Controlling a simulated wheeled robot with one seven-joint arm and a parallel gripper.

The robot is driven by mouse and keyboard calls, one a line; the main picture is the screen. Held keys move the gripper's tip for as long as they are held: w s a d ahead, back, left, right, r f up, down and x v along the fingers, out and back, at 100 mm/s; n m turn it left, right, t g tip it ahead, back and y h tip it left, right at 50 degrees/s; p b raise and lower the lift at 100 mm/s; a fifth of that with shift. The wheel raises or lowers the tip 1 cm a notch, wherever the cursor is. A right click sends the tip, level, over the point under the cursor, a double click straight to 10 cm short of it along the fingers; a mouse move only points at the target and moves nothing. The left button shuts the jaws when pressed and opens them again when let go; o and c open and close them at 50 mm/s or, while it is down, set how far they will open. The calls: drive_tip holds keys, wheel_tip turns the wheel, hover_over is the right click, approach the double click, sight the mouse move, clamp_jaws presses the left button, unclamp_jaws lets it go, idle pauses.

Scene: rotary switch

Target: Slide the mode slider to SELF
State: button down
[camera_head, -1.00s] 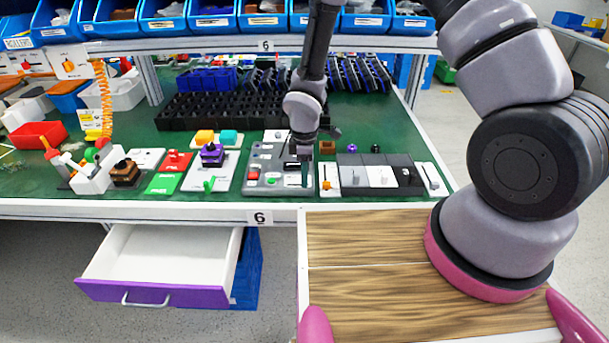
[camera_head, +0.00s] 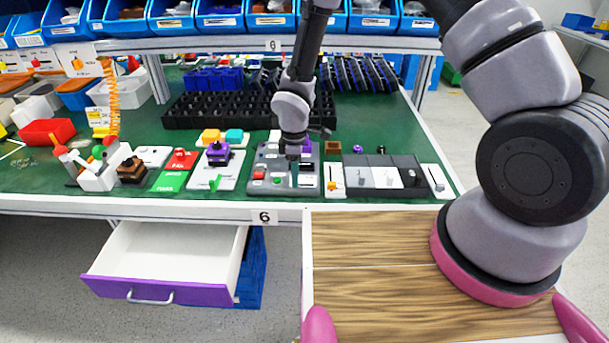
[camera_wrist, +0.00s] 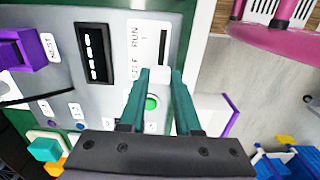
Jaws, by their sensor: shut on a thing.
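The grey switch panel (camera_head: 266,156) stands on the green bench in the head view. In the wrist view, its white mode slider plate (camera_wrist: 148,45) carries the words SELF and RUN beside a dark slot (camera_wrist: 163,46). My gripper (camera_wrist: 160,72) has its teal fingers down at the SELF end of this plate, closed about a small pale slider knob (camera_wrist: 159,76), which is largely hidden between the fingers. The open slot runs away from the fingers towards RUN. In the head view my gripper (camera_head: 294,177) covers part of the plate.
A green button (camera_wrist: 152,102) lies beneath the fingers in the wrist view. A purple part (camera_wrist: 38,52) by the NEST label and a dark slotted socket (camera_wrist: 95,52) sit on the same panel. More switch plates (camera_head: 372,177) stand close on the right. An open drawer (camera_head: 165,262) is below the bench.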

drive_tip(key=shift+a, duration=0.2)
drive_tip(key=c, duration=0.6)
unclamp_jaws()
wheel_tip(320, 180, up, 11)
